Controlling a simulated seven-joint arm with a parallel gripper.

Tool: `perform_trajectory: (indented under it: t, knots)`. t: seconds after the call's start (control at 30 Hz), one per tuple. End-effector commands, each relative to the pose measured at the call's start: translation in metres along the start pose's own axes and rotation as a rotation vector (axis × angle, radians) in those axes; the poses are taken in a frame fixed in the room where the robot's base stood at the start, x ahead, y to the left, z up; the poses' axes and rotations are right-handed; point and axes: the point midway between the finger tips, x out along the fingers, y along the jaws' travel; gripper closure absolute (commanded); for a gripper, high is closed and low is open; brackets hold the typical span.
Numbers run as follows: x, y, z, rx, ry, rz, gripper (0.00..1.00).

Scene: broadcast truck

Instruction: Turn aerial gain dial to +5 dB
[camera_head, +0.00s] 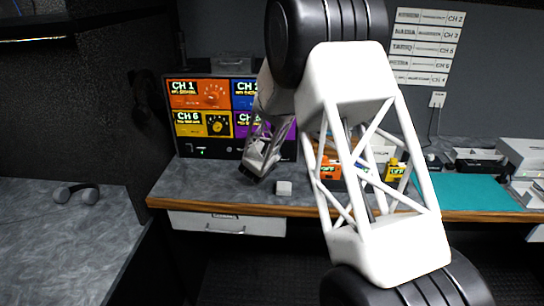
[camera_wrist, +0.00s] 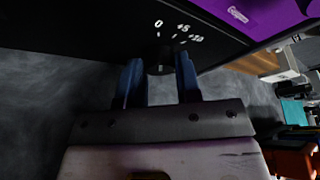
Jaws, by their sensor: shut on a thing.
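The aerial gain dial (camera_wrist: 160,67) is a small dark knob below a white scale (camera_wrist: 178,32) in the wrist view. The scale reads 0, +5 and +10 from left to right. My gripper (camera_wrist: 160,72) has its two blue fingers on either side of the knob, shut on it. The dial's pointer is too dark to read. In the head view my gripper (camera_head: 256,168) is at the lower right of the monitor panel (camera_head: 186,150), and my arm hides the dial there.
Orange and yellow boxes (camera_head: 395,171) and a teal mat (camera_head: 480,192) are to the right. Headphones (camera_head: 77,193) lie on the left counter.

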Motion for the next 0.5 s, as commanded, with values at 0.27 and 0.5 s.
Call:
perform_trajectory:
  t: [0.27,0.5]
  knots:
    - [-0.0002,-0.0015,0.0006,0.099,-0.001,0.041,0.92]
    - [-0.0004,-0.0024,0.0008,0.239,-0.001,0.099,0.92]
